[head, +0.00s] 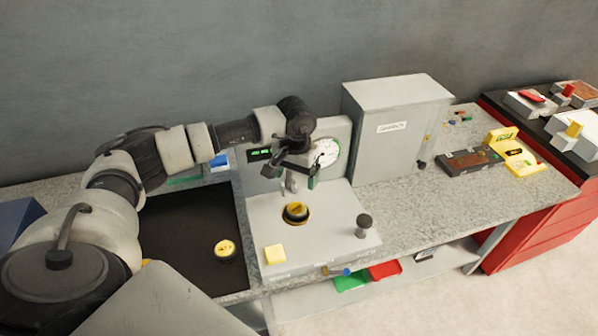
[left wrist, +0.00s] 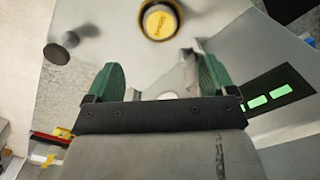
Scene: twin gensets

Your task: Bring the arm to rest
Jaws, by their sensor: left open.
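My left arm reaches in from the left in the head view. Its gripper (head: 298,184) hangs above the grey control panel (head: 325,245), in front of the round white dial (head: 326,153). In the left wrist view the two green-padded fingers (left wrist: 158,82) stand apart with nothing gripped between them. A yellow-topped round knob (head: 296,212) sits on the panel below the gripper; it also shows in the left wrist view (left wrist: 160,21), beyond the fingertips and apart from them. My right gripper is in neither view.
A black-knobbed lever (head: 364,222) and a yellow block (head: 275,254) are on the panel. A yellow round piece (head: 225,249) lies on the black mat (head: 190,230). A grey cabinet (head: 398,130) stands right of the dial. A red cabinet (head: 530,220) is at the far right.

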